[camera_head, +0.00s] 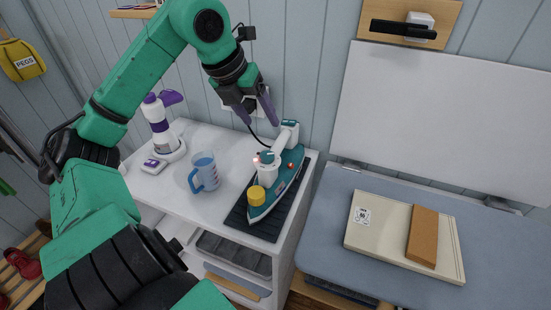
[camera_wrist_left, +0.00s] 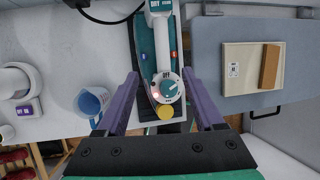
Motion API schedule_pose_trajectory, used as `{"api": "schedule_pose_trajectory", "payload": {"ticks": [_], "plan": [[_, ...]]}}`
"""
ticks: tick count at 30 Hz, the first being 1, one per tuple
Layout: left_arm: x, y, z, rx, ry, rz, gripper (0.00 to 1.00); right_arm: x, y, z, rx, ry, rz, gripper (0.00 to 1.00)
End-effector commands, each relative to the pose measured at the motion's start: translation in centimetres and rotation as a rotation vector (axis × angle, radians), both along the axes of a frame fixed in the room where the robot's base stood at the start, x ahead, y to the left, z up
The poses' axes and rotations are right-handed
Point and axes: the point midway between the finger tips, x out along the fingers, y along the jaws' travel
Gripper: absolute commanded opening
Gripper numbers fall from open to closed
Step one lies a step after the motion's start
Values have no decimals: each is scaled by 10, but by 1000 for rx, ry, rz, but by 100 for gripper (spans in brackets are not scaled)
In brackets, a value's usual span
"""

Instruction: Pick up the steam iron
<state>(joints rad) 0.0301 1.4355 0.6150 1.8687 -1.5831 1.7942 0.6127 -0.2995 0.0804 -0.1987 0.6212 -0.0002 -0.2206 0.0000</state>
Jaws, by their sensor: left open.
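The steam iron (camera_head: 277,182) is teal and white with a yellow cap at its front end. It lies on a dark ribbed mat (camera_head: 244,226) at the right of the white cabinet top. My left gripper (camera_head: 257,112) is open and empty, above the iron near its white handle end. In the left wrist view the iron (camera_wrist_left: 166,85) shows between the two spread purple fingers (camera_wrist_left: 166,97), with its dial facing the camera. The fingers look apart from it. My right gripper is not in view.
A blue measuring jug (camera_head: 205,172) stands left of the iron, and a white and purple bottle (camera_head: 158,122) stands in a holder behind it. A blue-grey board (camera_head: 330,235) at right bears a cream panel with an orange block (camera_head: 423,236). A dark cord runs behind the iron.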

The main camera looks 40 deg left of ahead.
Motion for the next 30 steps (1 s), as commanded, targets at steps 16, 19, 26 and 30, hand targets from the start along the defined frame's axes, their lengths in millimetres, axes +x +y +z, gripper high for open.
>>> {"api": "schedule_pose_trajectory", "payload": {"ticks": [16,19,26,30], "plan": [[47,-9,-87,1,1,-1,69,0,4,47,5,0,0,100],[50,-10,-96,1,1,-2,69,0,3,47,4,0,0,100],[50,-10,-97,0,0,-2,46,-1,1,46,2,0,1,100],[50,-10,-97,0,0,-2,0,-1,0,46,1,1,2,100]]}}
